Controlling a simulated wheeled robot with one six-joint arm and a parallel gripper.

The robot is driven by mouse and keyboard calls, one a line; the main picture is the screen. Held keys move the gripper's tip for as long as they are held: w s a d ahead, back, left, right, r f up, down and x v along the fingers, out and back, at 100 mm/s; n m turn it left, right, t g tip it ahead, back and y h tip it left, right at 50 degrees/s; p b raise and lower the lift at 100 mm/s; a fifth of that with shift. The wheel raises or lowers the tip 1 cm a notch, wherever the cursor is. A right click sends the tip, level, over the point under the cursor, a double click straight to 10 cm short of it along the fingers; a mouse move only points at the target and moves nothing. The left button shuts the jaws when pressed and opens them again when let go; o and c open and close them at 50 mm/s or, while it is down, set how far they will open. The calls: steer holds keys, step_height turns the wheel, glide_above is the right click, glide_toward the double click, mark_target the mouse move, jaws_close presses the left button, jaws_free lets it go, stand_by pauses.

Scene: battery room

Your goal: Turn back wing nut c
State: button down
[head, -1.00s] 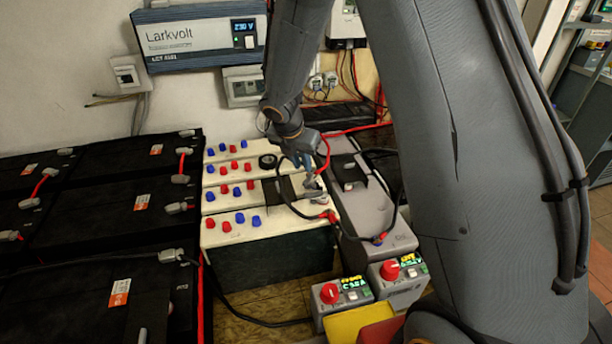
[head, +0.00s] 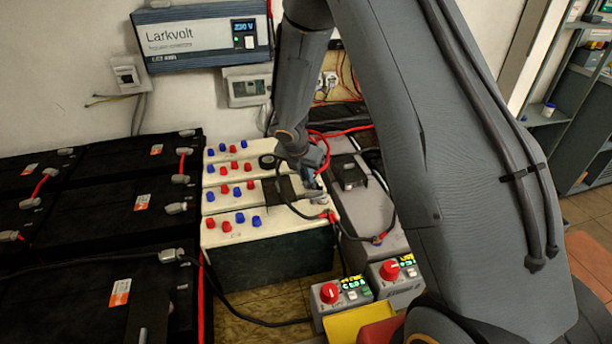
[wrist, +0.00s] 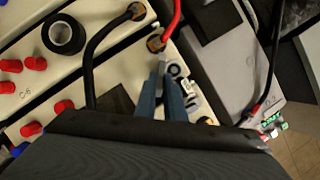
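My gripper (head: 314,172) is low over the right end of the cream-topped batteries (head: 262,215), among the cable terminals. In the wrist view its two blue fingers (wrist: 164,84) point at a small grey metal piece at their tips, close to the red cable's lug (wrist: 156,42). This piece may be wing nut c, but no letter for it is readable. A narrow gap shows between the fingers; whether they grip the piece is unclear. Pale grey metal parts (wrist: 190,102) lie just right of the fingers. The head view mostly hides the fingertips.
A black cable (wrist: 98,45) runs close left of the fingers, and a red cable (wrist: 173,14) rises beyond them. A black tape roll (wrist: 63,34) lies on a battery. Red-knobbed boxes (head: 340,301) stand in front. Black batteries (head: 100,225) fill the left.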

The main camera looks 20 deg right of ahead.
steer(key=shift+m, duration=0.3)
steer(key=m, duration=0.1)
steer(key=m+g, duration=0.1)
steer(key=m, duration=0.1)
steer(key=m+h, duration=0.1)
steer(key=shift+w+a+m+g, duration=0.2)
steer(key=shift+w+m+g, duration=0.1)
steer(key=shift+g, duration=0.1)
steer(key=shift+w+m+g+h+b, duration=0.15)
steer(key=shift+m+g+b, duration=0.3)
steer(key=shift+m, duration=0.8)
steer(key=shift+m+g+h+b, duration=0.15)
steer(key=shift+m+g+b, duration=0.25)
steer(key=shift+m, duration=0.85)
steer(key=c, duration=2.1)
jaws_free()
steer(key=shift+b+v, duration=0.85)
steer(key=shift+v, duration=3.1)
